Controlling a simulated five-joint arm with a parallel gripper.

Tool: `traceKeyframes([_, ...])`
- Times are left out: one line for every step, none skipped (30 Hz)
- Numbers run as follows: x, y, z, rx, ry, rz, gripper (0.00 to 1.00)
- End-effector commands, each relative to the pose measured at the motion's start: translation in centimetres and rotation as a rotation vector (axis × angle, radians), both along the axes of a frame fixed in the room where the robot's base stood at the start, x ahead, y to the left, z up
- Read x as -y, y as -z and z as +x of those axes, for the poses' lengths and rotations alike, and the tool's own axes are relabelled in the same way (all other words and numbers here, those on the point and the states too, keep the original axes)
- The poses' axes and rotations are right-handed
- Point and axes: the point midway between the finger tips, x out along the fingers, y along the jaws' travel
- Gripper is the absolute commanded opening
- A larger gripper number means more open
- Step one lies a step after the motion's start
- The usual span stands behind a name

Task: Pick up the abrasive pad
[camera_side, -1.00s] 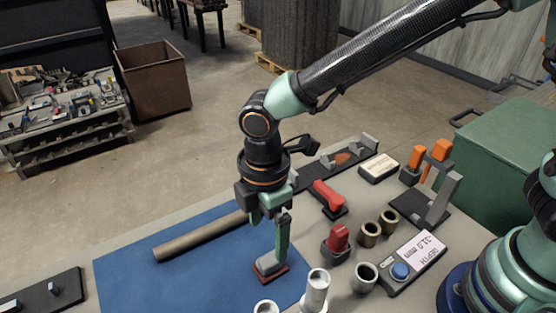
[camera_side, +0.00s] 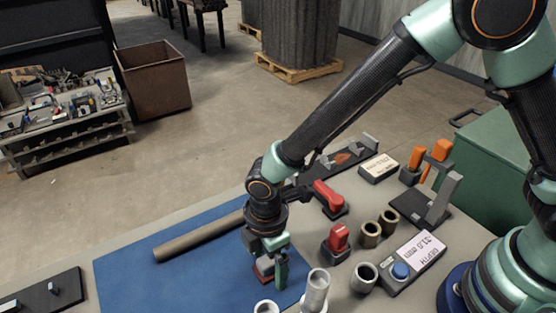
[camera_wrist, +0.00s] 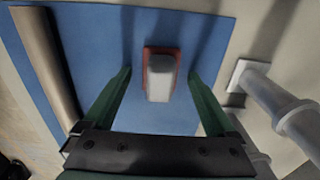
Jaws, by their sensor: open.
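The abrasive pad (camera_side: 262,277) has a reddish base and a grey block on top, and lies on the blue mat (camera_side: 150,280). In the wrist view the pad (camera_wrist: 161,76) is centred between my two green fingers. My gripper (camera_side: 266,262) is open, low over the mat at the pad. In the wrist view my gripper (camera_wrist: 159,74) shows a gap between each finger and the pad. In the side view the fingers hide much of the pad.
A brown rod (camera_side: 198,235) lies on the mat behind the gripper. Grey cylinders (camera_side: 317,288) stand at the front right. The mat's left part is clear.

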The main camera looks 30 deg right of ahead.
Motion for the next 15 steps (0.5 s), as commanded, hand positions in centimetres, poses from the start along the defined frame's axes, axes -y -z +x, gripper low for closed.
traceKeyframes([-0.01,-0.02,0.01,0.0,0.0,0.0,0.91])
traceKeyframes([-0.01,-0.03,0.01,0.0,0.0,0.0,0.91])
traceKeyframes([-0.01,-0.03,0.01,0.0,0.0,0.0,0.87])
traceKeyframes([-0.01,-0.03,0.01,0.0,0.0,0.0,0.76])
traceKeyframes([-0.01,-0.04,0.01,0.0,0.0,0.0,0.65])
traceKeyframes([-0.01,-0.04,0.01,0.0,0.0,0.0,0.49])
traceKeyframes([0.0,-0.04,0.01,0.0,0.0,0.0,0.38])
traceKeyframes([0.0,-0.04,0.01,0.0,0.0,0.0,0.26])
traceKeyframes([0.0,-0.05,0.01,0.0,0.0,0.0,0.11])
traceKeyframes([0.0,-0.05,0.01,0.0,0.0,0.0,0.0])
traceKeyframes([-0.01,-0.06,0.01,0.0,0.0,0.0,0.0])
traceKeyframes([-0.01,-0.06,0.01,0.0,0.0,0.0,0.0])
traceKeyframes([-0.01,-0.06,0.01,0.0,0.0,0.0,0.0])
traceKeyframes([-0.01,-0.06,0.01,0.0,0.0,0.0,0.0])
traceKeyframes([-0.01,-0.06,0.01,0.0,0.0,0.0,0.0])
